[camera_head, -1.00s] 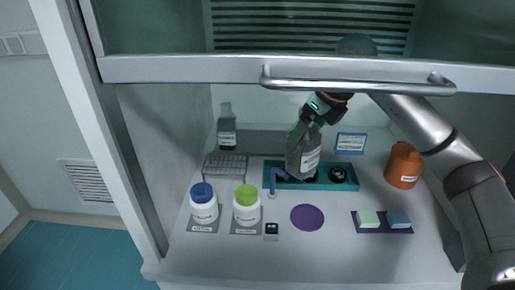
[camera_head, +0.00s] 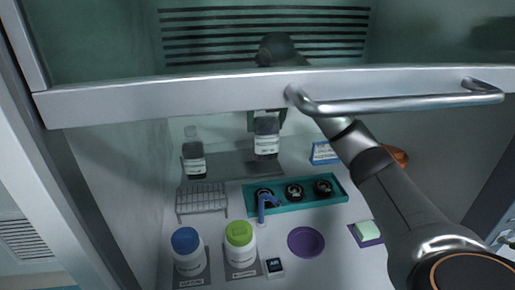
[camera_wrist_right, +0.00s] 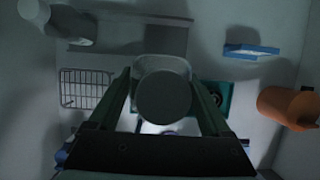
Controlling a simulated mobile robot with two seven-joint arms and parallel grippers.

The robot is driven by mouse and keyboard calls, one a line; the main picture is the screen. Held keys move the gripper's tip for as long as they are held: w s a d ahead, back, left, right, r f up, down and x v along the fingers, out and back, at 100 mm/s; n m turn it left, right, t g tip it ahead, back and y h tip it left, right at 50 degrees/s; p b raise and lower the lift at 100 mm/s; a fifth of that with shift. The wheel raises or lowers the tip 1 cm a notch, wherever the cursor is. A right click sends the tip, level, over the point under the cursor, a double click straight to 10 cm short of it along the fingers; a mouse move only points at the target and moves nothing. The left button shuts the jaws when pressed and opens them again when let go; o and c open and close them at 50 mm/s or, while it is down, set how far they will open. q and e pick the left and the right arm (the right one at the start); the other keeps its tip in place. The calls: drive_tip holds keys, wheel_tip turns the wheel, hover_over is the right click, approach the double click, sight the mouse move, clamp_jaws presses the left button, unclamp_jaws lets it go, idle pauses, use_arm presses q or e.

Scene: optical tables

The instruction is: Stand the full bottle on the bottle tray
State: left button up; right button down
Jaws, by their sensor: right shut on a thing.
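A bottle with a white label (camera_head: 266,139) is held nearly upright in my right gripper (camera_head: 267,115), in front of the cabinet's back wall. In the right wrist view its round top (camera_wrist_right: 163,95) sits between the two green fingers, which are shut on it. A flat grey tray (camera_head: 225,161) lies along the back of the work surface, and it also shows in the right wrist view (camera_wrist_right: 165,40). The bottle overlaps the tray in the head view; whether its base touches it I cannot tell. My left gripper is not in view.
A second labelled bottle (camera_head: 194,160) stands at the back left. A wire rack (camera_head: 202,199), a teal holder (camera_head: 320,201) with black round parts, blue-capped (camera_head: 188,254) and green-capped (camera_head: 240,246) jars stand in front. The raised sash (camera_head: 220,92) crosses above; an orange container (camera_wrist_right: 290,105) is right.

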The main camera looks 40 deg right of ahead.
drive_tip(key=w+d+f+p, duration=0.1)
drive_tip(key=w+d+f, duration=0.5)
drive_tip(key=f, duration=0.4)
drive_tip(key=shift+w+d+f, duration=0.2)
drive_tip(key=shift+w+f, duration=0.15)
drive_tip(key=shift+f, duration=0.1)
unclamp_jaws()
drive_tip(key=shift+f, duration=0.1)
drive_tip(key=v, duration=1.2)
